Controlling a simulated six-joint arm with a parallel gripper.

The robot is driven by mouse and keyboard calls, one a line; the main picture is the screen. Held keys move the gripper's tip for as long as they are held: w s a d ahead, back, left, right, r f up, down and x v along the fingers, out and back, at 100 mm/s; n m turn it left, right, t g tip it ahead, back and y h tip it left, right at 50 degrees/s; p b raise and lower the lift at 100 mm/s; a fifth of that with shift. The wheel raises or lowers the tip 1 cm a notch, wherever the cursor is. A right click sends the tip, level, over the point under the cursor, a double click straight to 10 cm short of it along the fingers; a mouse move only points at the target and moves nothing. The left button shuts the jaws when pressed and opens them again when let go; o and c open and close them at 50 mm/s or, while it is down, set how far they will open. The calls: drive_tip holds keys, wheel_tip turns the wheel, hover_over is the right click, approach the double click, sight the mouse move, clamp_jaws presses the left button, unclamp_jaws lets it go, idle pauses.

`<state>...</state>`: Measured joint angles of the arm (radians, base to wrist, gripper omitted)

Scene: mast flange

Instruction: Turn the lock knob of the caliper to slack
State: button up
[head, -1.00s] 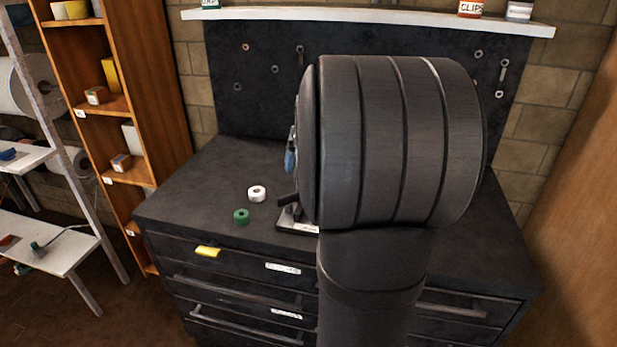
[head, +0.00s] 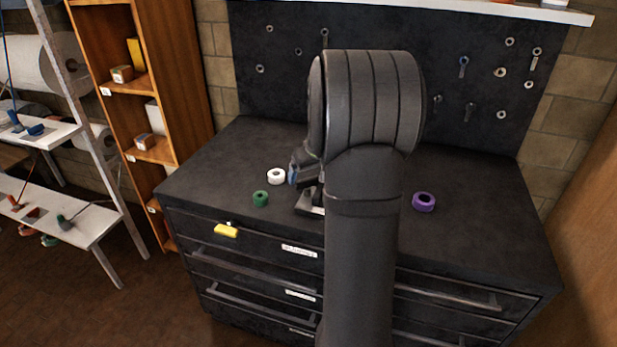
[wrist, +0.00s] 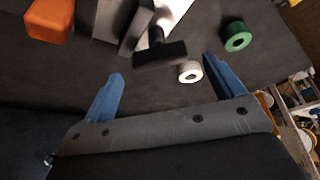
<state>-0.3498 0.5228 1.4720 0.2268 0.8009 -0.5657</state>
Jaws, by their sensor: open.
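In the wrist view my gripper (wrist: 165,72) is open, with its two blue fingers wide apart and nothing between them. Beyond the fingertips is a dark T-shaped piece (wrist: 160,55), possibly the lock knob of the caliper, beside a pale plate (wrist: 178,10). Dark grey blocks (wrist: 112,20) stand left of it. I cannot tell which parts make up the caliper or how the knob is set. In the head view one blue finger of my gripper (head: 293,177) shows above the pale plate (head: 308,203); my arm hides most of that spot.
A white roll (head: 276,176) and a green roll (head: 261,199) lie left of the plate. A purple roll (head: 424,202) lies on the right of the black bench (head: 480,230). An orange block (wrist: 48,18) shows in the wrist view. A pegboard (head: 460,50) stands behind.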

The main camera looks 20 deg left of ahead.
sight(308, 187)
drive_tip(key=shift+x, duration=1.2)
drive_tip(key=c, duration=1)
